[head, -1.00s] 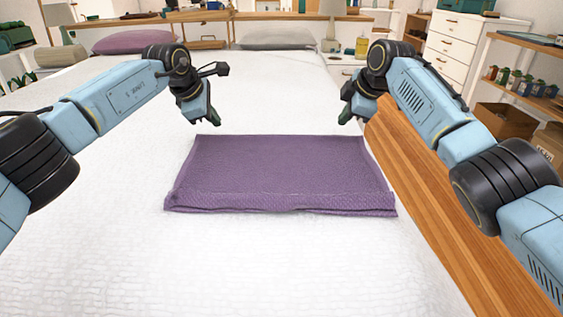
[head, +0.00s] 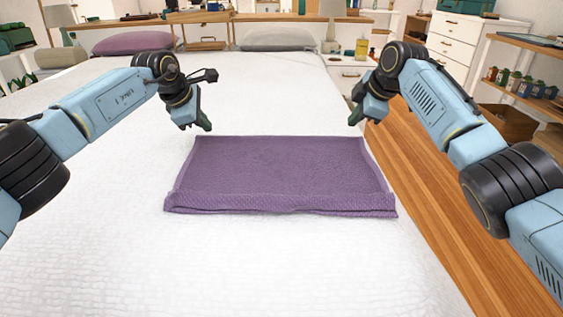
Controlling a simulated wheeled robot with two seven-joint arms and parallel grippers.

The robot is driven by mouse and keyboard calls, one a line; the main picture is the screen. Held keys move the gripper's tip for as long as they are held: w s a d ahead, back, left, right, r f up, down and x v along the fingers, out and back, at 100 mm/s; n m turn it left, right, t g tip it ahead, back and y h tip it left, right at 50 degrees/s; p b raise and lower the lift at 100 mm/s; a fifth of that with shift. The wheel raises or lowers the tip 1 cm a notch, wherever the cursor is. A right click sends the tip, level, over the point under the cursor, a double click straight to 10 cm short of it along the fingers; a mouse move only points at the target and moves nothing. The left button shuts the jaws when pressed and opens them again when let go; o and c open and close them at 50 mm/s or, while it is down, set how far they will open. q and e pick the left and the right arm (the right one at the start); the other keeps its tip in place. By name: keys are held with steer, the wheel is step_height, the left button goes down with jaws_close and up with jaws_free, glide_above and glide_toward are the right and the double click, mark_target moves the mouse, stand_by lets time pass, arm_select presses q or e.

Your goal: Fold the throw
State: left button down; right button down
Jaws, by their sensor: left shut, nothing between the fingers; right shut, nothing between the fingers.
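The purple throw (head: 280,168) lies flat on the white bed in the middle of the head view. It forms a wide rectangle, with a thicker layered band along its near edge. My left gripper (head: 207,126) is shut and empty, above the bed just off the throw's far left corner. My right gripper (head: 353,120) is shut and empty, just beyond the throw's far right corner. Neither gripper touches the throw.
The white bed (head: 230,270) has free room in front of and left of the throw. A wooden bed rail (head: 440,200) runs along the right side. A purple pillow (head: 133,42) and a grey pillow (head: 277,39) lie at the far end. Shelves stand at right.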

arm_select(q)
steer(key=shift+f, duration=0.1)
arm_select(e)
steer(key=shift+f, duration=0.1)
stand_by(0.3)
steer(key=shift+f, duration=0.25)
